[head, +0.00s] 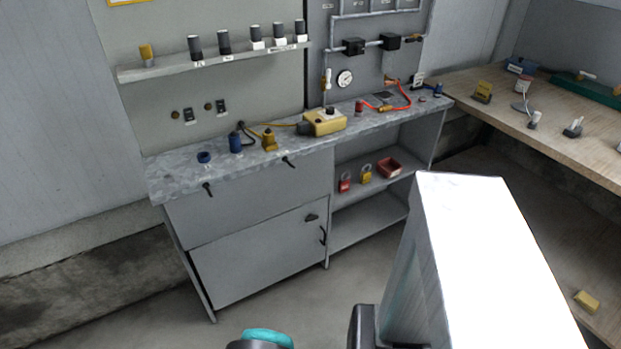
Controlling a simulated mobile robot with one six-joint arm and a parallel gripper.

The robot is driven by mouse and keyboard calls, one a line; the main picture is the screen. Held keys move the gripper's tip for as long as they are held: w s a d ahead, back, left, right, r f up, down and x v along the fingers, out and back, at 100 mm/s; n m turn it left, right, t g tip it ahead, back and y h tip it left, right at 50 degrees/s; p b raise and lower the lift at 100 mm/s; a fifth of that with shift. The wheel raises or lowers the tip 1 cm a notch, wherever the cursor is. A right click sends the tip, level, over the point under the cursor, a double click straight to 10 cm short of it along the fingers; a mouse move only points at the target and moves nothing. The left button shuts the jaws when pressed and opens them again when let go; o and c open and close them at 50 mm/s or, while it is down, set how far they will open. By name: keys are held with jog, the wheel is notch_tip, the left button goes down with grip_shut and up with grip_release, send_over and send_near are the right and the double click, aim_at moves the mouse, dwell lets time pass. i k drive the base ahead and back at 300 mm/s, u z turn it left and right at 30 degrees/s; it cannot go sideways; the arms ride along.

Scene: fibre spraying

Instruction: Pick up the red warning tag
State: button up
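I cannot make out a red warning tag for certain. On the open shelf under the bench are a small red padlock-shaped item (345,182), a yellow one (366,176) beside it, and a red open tray (398,171). On the bench top stands a small red item (359,107), too small to identify, near a looped red cable (404,101). My gripper is not in view. Parts of my own body show at the bottom and lower right and hide some of the floor and shelf area.
The grey bench top (178,178) carries a yellow control box (324,122), a blue bottle-like item (236,143) and a yellow fitting (269,140). A wall shelf (215,62) holds several dark-topped cylinders. A wooden table (545,138) stands at right. Floor before the bench is clear.

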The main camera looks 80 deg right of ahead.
aim_at(343, 185)
jog(key=u, duration=0.05)
jog(key=k, duration=0.2)
jog(key=z, duration=3.1)
jog(key=i, duration=0.6)
jog(key=z, duration=0.1)
jog(key=k, duration=0.4)
jog(key=z, duration=0.05)
